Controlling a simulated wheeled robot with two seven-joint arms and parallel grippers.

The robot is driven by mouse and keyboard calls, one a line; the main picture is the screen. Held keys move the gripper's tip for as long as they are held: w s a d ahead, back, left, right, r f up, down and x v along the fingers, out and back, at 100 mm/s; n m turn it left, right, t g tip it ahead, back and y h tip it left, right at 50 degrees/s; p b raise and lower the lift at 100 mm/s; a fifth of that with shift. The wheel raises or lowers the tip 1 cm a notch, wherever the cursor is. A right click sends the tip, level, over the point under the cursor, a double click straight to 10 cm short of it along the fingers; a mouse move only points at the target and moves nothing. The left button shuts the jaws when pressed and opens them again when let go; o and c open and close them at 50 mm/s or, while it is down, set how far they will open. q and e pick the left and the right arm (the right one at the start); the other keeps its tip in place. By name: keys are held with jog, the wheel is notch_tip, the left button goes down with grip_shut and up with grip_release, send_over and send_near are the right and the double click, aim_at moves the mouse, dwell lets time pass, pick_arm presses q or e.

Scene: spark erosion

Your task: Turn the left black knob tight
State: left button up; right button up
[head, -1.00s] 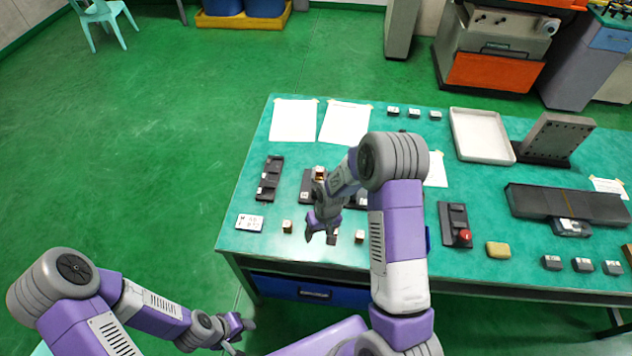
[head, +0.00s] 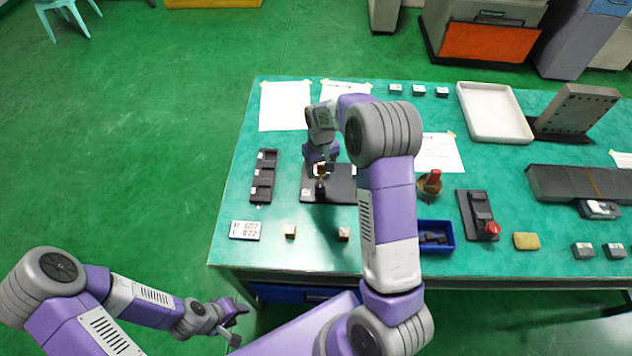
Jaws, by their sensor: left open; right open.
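A dark fixture plate (head: 338,196) lies on the green table, partly hidden by my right arm. A small black knob (head: 320,187) stands at its left part, with a copper-coloured block just behind it. A second knob further right is not visible behind my arm. My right gripper (head: 322,166) is open, pointing down over the left part of the plate, just behind the black knob. I cannot tell whether its fingers touch anything. My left gripper (head: 238,318) is open and empty, low in front of the table's left corner.
A black slotted holder (head: 263,178) and a white number card (head: 245,230) lie left of the plate. Two small blocks (head: 290,231) sit in front. A blue bin (head: 446,233), a red-button box (head: 478,224) and a white tray (head: 482,111) are to the right.

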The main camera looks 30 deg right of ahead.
aim_at(320, 183)
jog(key=shift+w+f, duration=0.2)
jog(key=shift+f, duration=0.3)
jog(key=shift+s+f+b, duration=0.15)
jog(key=shift+f+b, duration=0.15)
jog(key=shift+f, duration=3.15)
jog(key=c, duration=1)
